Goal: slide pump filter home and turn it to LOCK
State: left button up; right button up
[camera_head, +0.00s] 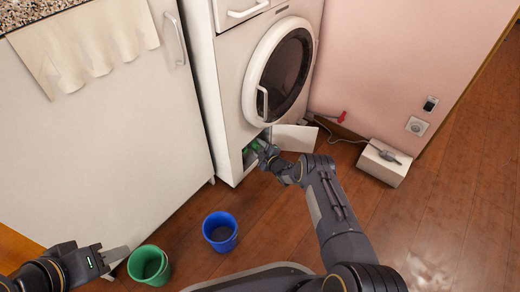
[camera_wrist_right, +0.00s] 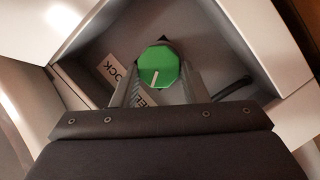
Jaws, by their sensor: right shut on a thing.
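The green pump filter cap (camera_wrist_right: 158,66) sits in the open lower compartment of the washing machine (camera_head: 230,100). In the head view only a little green (camera_head: 255,146) shows beside my right gripper (camera_head: 262,149). In the right wrist view my right gripper (camera_wrist_right: 160,82) is shut on the cap, one finger on each side. A white line on the cap points down and slightly left. A LOCK label (camera_wrist_right: 112,70) lies left of the cap; another label (camera_wrist_right: 147,98) below is partly hidden by the fingers. My left gripper (camera_head: 112,258) is at the lower left, away from the machine; its jaws are unclear.
The compartment's flap (camera_head: 294,138) stands open to the right. A green bucket (camera_head: 149,265) and a blue bucket (camera_head: 220,231) stand on the floor. A white box (camera_head: 385,163) is by the pink wall. A cabinet (camera_head: 110,130) stands left of the machine.

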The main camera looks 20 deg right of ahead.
jog(key=shift+w+a, duration=0.1)
jog(key=o, duration=1.1)
jog(key=shift+s+r+p, duration=0.1)
jog(key=shift+s+p, duration=0.15)
jog(key=shift+p, duration=0.05)
jog(key=p+v, duration=0.4)
jog(key=v, duration=0.3)
jog(key=shift+s+d, duration=0.15)
jog(key=shift+d, duration=0.05)
